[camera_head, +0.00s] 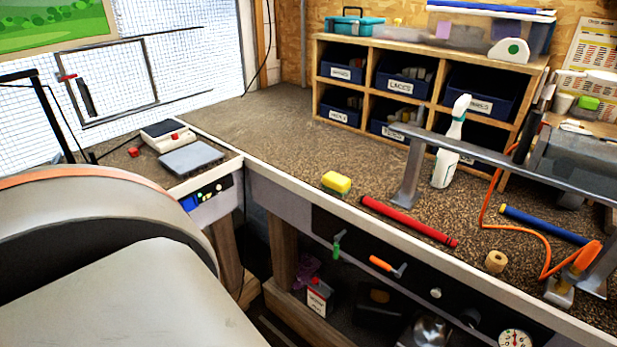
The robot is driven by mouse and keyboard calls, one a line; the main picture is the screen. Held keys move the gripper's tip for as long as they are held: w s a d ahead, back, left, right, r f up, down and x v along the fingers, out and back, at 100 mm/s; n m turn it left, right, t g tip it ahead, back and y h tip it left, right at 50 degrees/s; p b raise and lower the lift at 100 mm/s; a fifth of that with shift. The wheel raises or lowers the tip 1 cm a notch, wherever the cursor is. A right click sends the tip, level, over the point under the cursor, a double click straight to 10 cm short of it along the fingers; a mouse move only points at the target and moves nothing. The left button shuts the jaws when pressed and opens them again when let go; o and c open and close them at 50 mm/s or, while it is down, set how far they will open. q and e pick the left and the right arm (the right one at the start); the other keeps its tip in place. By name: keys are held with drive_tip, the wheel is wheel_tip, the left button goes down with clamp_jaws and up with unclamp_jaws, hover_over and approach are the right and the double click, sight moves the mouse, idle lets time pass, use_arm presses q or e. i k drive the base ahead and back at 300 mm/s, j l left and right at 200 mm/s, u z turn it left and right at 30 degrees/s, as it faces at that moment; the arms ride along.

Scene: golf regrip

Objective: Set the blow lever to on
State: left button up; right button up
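Two small levers sit on the dark panel under the front edge of the workbench. One has a green handle (337,243) that points roughly up and down. The other has an orange handle (381,264) that lies sideways, with its grey end at the right. I see no readable label on either, so I cannot tell which is the blow lever or which position is on. Neither of my grippers is in view. A large pale and dark rounded part at the lower left appears to be mine.
The workbench (270,115) carries a yellow sponge (337,182), a red grip (408,221), a spray bottle (449,150), a blue grip (544,226), a tape roll (496,261) and an orange hose (487,205). A metal rail (500,160) stands above it. A gauge (514,339) is below.

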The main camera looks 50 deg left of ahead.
sight(337, 238)
drive_tip(key=u, duration=1.3)
